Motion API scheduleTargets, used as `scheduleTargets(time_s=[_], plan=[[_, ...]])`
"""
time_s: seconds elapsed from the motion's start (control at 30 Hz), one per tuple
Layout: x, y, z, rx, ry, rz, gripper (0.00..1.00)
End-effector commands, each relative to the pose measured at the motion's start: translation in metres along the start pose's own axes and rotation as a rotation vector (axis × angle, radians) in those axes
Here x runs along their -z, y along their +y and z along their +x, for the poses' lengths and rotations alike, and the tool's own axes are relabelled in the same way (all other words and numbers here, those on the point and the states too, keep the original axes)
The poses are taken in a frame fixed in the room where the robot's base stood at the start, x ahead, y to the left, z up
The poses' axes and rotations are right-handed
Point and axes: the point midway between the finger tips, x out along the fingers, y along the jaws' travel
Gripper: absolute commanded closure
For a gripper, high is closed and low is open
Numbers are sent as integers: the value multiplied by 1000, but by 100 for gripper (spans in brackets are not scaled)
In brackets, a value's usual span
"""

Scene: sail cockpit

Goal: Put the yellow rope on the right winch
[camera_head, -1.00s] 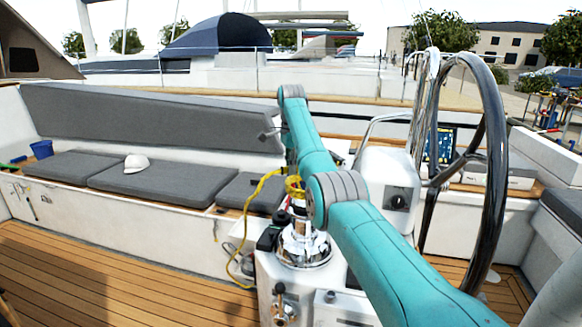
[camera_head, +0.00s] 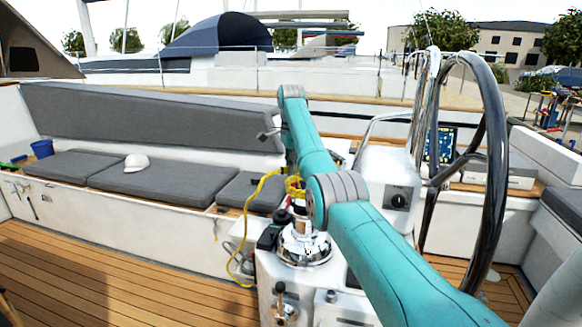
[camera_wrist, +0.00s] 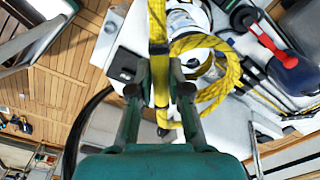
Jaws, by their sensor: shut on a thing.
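The yellow rope (camera_head: 262,186) hangs in the head view beside the winch stand, its lower end curving down along the stand's left side. In the wrist view a length of the rope (camera_wrist: 157,32) runs between the fingers of my gripper (camera_wrist: 160,86), which is shut on it. A loop of rope lies to the right of the fingers; I cannot tell whether it goes around the winch. The chrome winch (camera_head: 304,247) stands upright on the white stand below my arm. In the head view my arm hides my gripper.
A large steering wheel (camera_head: 487,160) stands right of my arm, beside a white console (camera_head: 388,185). Grey cushions (camera_head: 165,182) line the bench at left, with a white cap (camera_head: 136,163) on them. A red-handled tool (camera_wrist: 262,37) lies near the rope. The wooden deck at left is clear.

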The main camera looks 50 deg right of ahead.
Motion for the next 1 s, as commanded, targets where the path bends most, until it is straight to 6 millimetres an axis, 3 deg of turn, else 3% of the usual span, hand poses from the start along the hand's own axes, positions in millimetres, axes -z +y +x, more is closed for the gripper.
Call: scheduleTargets(time_s=[0.27,1.0], plan=[[0,0,5,0,0,0,100],[0,0,48,2,0,0,100]])
